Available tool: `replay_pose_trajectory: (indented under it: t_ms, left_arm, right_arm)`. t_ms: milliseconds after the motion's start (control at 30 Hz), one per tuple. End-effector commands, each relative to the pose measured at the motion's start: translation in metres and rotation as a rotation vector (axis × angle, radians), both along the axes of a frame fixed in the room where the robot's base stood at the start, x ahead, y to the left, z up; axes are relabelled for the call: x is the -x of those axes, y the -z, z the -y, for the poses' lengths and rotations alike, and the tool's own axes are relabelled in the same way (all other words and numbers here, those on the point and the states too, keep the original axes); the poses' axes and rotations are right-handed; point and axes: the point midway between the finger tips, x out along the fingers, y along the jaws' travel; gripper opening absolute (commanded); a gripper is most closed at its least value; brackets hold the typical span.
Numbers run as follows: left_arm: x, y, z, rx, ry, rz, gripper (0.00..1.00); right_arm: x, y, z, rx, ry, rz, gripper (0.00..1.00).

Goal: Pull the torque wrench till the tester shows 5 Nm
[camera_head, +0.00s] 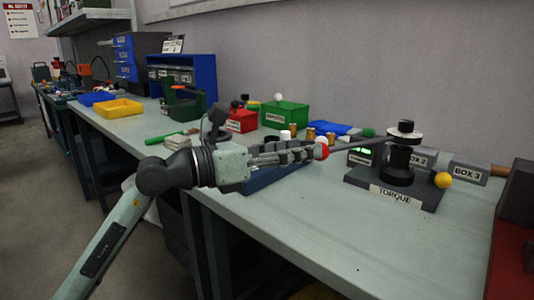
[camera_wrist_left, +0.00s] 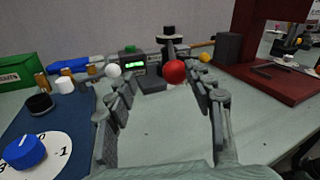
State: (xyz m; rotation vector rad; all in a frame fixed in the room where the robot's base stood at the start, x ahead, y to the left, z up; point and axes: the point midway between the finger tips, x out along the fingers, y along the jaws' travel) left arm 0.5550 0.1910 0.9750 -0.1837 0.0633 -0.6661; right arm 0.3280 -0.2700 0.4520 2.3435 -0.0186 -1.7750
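The torque tester (camera_head: 398,172) is a dark post on a base plate labelled TORQUE, on the bench at right. The wrench is a thin grey bar (camera_head: 352,145) reaching left from the post to a red ball end (camera_head: 322,151). A box with a green display (camera_head: 360,154) stands behind; its digits are too small to read. My left gripper (camera_head: 314,150) is at the red ball end. In the left wrist view its fingers (camera_wrist_left: 154,76) are spread apart, with the red ball (camera_wrist_left: 175,71) between them near the right finger. I cannot tell whether they touch. My right gripper is not in view.
A yellow ball (camera_head: 443,180) sits at the tester's right side. Boxes labelled BOX (camera_head: 468,170) stand behind it. A blue mat with a dial knob (camera_wrist_left: 25,152) lies left of the gripper. Green (camera_head: 286,116) and red bins stand farther back. The bench front is clear.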

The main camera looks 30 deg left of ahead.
Motion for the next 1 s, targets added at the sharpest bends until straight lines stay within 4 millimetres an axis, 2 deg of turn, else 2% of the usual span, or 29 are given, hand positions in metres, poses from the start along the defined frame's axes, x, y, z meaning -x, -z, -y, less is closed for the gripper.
replay_pose_trajectory:
  t_ms: [100,333,500,767,867,1000]
  left_arm:
    - [0.021,0.002,-0.018,-0.003,-0.006,-0.006,0.49]
    - [0.051,0.001,-0.041,0.0,-0.003,-0.002,0.49]
    - [0.061,0.0,-0.048,0.0,-0.002,0.0,0.49]
    - [0.062,-0.001,-0.049,0.0,0.0,0.001,0.49]
    - [0.062,-0.001,-0.049,0.0,0.0,0.001,0.4]
    - [0.061,-0.002,-0.049,0.007,-0.001,0.006,0.23]
  right_arm:
    - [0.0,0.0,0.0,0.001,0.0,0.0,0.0]
    - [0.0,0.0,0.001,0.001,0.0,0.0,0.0]
    - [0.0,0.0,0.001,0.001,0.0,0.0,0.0]
    - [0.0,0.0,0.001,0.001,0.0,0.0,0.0]
    - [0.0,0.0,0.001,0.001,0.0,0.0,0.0]
    - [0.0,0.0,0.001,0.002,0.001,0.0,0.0]
